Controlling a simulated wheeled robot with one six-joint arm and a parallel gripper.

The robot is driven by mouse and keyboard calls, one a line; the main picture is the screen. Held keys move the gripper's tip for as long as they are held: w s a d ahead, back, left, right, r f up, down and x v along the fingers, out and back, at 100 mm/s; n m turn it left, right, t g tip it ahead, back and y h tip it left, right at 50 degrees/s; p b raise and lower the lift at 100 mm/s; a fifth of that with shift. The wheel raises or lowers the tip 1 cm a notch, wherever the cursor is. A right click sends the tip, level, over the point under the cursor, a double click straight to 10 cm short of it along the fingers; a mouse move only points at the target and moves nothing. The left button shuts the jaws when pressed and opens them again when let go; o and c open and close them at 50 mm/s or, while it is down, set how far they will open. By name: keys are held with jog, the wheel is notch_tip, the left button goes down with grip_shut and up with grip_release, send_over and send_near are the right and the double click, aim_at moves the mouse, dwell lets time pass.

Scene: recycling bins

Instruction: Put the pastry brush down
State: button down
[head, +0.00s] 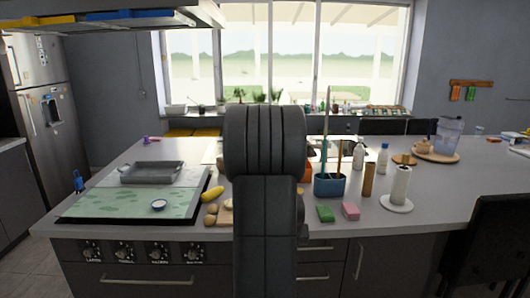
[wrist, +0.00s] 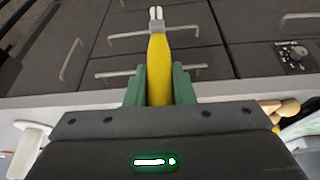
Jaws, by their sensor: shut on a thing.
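The pastry brush (wrist: 158,52) has a yellow handle, a grey collar and pale bristles. In the wrist view my gripper (wrist: 159,78) is shut on its handle, with a green finger on each side. The bristle end points to the top of the picture, where grey drawer fronts show behind it. In the head view my own arm stands in the middle and hides the gripper and brush.
The counter (head: 449,190) has free room at the right.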

jog(key=w+a+f, duration=0.1)
jog(key=a+f, duration=0.6)
jog(key=f, duration=0.1)
jog(key=shift+f, duration=0.4)
